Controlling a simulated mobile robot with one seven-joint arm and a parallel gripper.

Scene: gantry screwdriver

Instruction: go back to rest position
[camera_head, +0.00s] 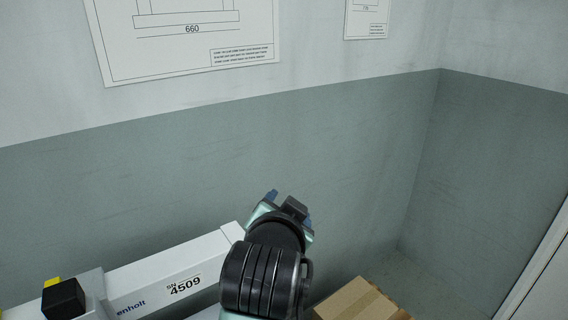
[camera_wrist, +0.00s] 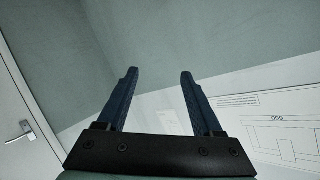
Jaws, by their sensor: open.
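My gripper shows in the wrist view (camera_wrist: 158,75) with its two blue fingers spread apart and nothing between them. In the head view my gripper (camera_head: 289,203) is small and partly hidden behind my own black wrist joint. It is raised in front of the grey-green wall (camera_head: 120,190), clear of the things below. A white gantry beam (camera_head: 180,272) marked SN 4509 lies at the lower left, with a black block with a yellow part (camera_head: 64,297) on it. No screwdriver can be made out.
A cardboard box (camera_head: 358,301) is at the bottom, right of my arm. Drawings hang on the wall, a large one (camera_head: 190,40) and a smaller one (camera_head: 367,18). A door with a handle (camera_wrist: 20,131) shows in the wrist view. The space around my gripper looks free.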

